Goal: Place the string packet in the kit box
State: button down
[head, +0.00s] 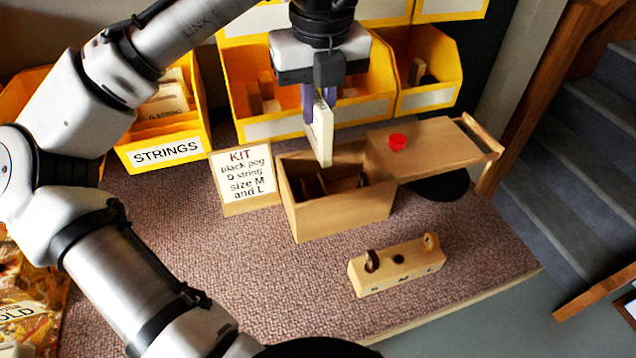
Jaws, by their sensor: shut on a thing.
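My gripper (319,97) is shut on a flat cream string packet (320,136), which hangs upright below the fingers. The packet shows above the back part of the kit box (345,212), and its lower end overlaps the box opening in the picture. Whether it is above the rim or slightly inside, I cannot tell. The wooden kit box is open at the top. It has an inner divider and a dark piece inside. A KIT card (243,180) beside it reads black peg, D string, size M and L.
A yellow STRINGS bin (165,153) with packets stands at left. Yellow bins (430,98) line the back. A small labelled wooden block (398,268) stands in front.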

aim_at(320, 127)
notch_tip(320, 127, down, 15)
jog(key=shift+r+b, duration=0.1)
jog(key=shift+b, duration=0.65)
jog(key=shift+f, duration=0.2)
jog(key=c, duration=1.4)
grip_release()
jog(key=shift+c, duration=0.2)
jog(key=shift+r, duration=0.1)
jog(key=r, duration=0.4)
jog(key=r+p, duration=0.1)
jog(key=r, duration=0.3)
jog(key=s+r, duration=0.1)
jog(key=r, duration=0.3)
jog(key=shift+s+d, duration=0.1)
jog(key=shift+d, duration=0.1)
